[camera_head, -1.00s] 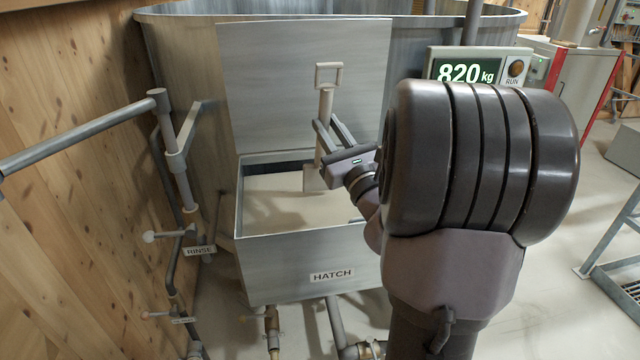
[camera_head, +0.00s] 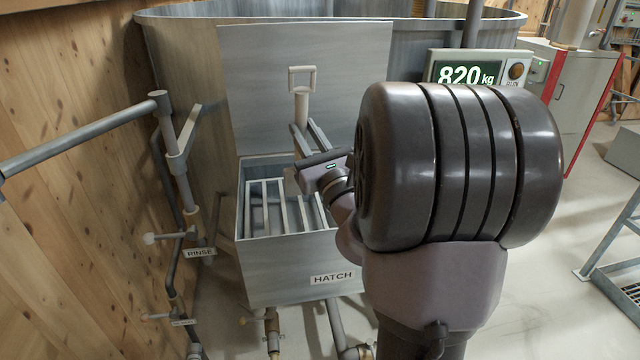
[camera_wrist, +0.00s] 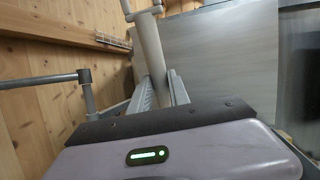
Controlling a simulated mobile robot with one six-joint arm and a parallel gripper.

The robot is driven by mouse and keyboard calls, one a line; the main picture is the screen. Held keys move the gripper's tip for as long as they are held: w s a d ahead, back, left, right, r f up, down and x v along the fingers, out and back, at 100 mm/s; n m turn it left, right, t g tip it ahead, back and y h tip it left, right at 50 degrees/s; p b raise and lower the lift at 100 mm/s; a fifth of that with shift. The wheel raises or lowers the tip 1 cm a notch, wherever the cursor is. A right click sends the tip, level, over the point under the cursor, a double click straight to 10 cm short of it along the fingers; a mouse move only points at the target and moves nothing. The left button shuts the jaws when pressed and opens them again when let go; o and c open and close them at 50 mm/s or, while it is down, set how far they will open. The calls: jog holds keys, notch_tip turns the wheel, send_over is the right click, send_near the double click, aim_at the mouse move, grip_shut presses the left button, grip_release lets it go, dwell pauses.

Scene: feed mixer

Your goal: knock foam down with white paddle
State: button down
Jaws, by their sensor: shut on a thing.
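My gripper (camera_head: 303,125) is shut on the shaft of the white paddle (camera_head: 301,108), which stands upright with its loop handle at the top. The wrist view also shows the paddle's pale shaft (camera_wrist: 150,48) between the fingers. The paddle's lower end is largely hidden by my gripper, over the open hatch box (camera_head: 285,268). Inside the box, light metal bars (camera_head: 277,208) show. I see no foam surface in the box now.
A raised metal plate (camera_head: 265,90) stands behind the box, against the large tank. Pipes with valves (camera_head: 172,235) and a wooden wall (camera_head: 60,240) are on the left. A display reading 820 kg (camera_head: 465,72) is at right. Open floor lies further right.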

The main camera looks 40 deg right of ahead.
aim_at(304, 72)
notch_tip(304, 72, up, 12)
jog(key=p, duration=1)
jog(key=shift+p, duration=0.35)
